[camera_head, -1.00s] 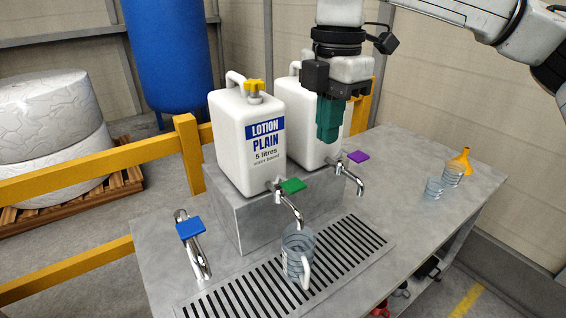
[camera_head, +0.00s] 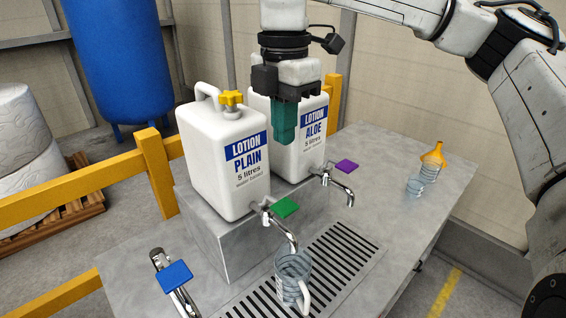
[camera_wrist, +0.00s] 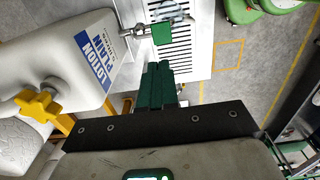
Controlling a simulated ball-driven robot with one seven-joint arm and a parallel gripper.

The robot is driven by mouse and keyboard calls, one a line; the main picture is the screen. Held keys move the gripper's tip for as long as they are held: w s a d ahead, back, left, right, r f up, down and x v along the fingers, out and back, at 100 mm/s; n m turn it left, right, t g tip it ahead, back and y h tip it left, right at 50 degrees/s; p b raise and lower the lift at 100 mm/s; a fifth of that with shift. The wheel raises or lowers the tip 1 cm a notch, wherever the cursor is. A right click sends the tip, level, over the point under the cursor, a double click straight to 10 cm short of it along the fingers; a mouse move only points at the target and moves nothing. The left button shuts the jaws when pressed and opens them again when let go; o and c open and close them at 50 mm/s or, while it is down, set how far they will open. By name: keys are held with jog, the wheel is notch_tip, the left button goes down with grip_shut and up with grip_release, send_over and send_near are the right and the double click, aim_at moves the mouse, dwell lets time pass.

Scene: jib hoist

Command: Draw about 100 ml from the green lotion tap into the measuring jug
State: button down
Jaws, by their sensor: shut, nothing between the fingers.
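The green lotion tap (camera_head: 287,207) sticks out from the white plain lotion jug (camera_head: 222,165), with its spout pointing down. The clear measuring jug (camera_head: 292,272) stands on the drip grate below that spout, its handle towards me. I cannot make out any lotion in it. My gripper (camera_head: 286,138) has teal fingers, shut and empty. It hangs above and behind the green tap, in front of the aloe lotion jug (camera_head: 313,148). In the wrist view, the shut fingers (camera_wrist: 160,72) point towards the green tap lever (camera_wrist: 162,33), apart from it.
A purple tap lever (camera_head: 346,166) is on the aloe jug to the right. A separate blue tap lever (camera_head: 175,275) is at the front left.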

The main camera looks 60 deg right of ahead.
aim_at(291, 211)
notch_tip(291, 211, down, 13)
jog(key=p, duration=0.2)
jog(key=shift+f+p, duration=0.2)
jog(key=shift+p, duration=0.1)
jog(key=shift+f, duration=0.1)
jog(key=b, duration=0.1)
jog(key=f+b, duration=0.1)
jog(key=shift+s+t+b, duration=0.2)
jog(key=shift+t+b, duration=0.1)
jog(key=shift+b, duration=0.1)
jog(key=s+f+t+b, duration=0.1)
jog(key=b, duration=0.4)
jog(key=f+t+h+b, duration=0.1)
jog(key=t+b, duration=0.1)
jog(key=b, duration=0.4)
jog(key=shift+s+a+f, duration=0.15)
jog(key=shift+s+a, duration=0.15)
jog(key=shift+s, duration=0.1)
jog(key=shift+r, duration=0.45)
